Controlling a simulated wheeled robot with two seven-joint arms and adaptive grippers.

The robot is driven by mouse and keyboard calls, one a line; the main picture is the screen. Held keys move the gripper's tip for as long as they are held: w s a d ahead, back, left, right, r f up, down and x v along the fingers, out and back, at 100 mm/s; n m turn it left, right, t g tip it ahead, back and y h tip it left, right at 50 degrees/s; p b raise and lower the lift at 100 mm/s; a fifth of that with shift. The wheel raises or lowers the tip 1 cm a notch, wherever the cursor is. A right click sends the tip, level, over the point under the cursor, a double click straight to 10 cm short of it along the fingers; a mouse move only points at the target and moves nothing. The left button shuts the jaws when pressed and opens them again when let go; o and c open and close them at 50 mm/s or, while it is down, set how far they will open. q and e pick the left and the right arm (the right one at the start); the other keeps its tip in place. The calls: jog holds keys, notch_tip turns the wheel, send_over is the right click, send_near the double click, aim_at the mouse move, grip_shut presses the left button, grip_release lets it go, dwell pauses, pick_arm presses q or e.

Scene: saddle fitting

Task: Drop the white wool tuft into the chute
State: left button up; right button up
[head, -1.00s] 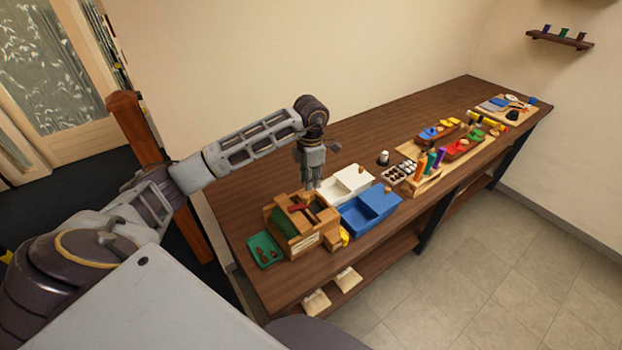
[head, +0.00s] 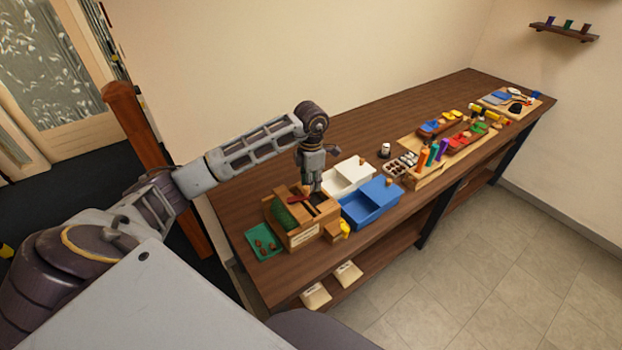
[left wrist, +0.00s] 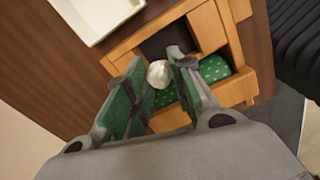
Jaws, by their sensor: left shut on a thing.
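The white wool tuft (left wrist: 158,73) shows in the left wrist view between the fingertips of my left gripper (left wrist: 163,77), which is shut on it. In the head view my left gripper (head: 315,188) points down over the back right part of a wooden box (head: 302,237); the tuft cannot be made out there. A dark square opening (left wrist: 165,41), seemingly the chute, is in the box top just beyond the tuft in the left wrist view. The tuft appears above the box; its exact height is unclear. My right gripper is out of view.
A white bin (head: 345,176) and a blue bin (head: 365,209) stand right of the box. A green tray (head: 263,247) lies at its left, and a small yellow item (head: 345,228) sits by its right front. Racks of coloured items are farther along the bench (head: 250,196).

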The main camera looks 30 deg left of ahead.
pick_arm(q)
jog(key=shift+f, duration=0.5)
jog(key=o, duration=0.9)
jog(key=shift+o, duration=0.2)
jog(key=shift+r, duration=0.2)
notch_tip(320, 180, up, 12)
jog(key=shift+f, duration=0.15)
jog(key=shift+s+d+f, duration=0.1)
jog(key=shift+f, duration=0.05)
dwell(0.8)
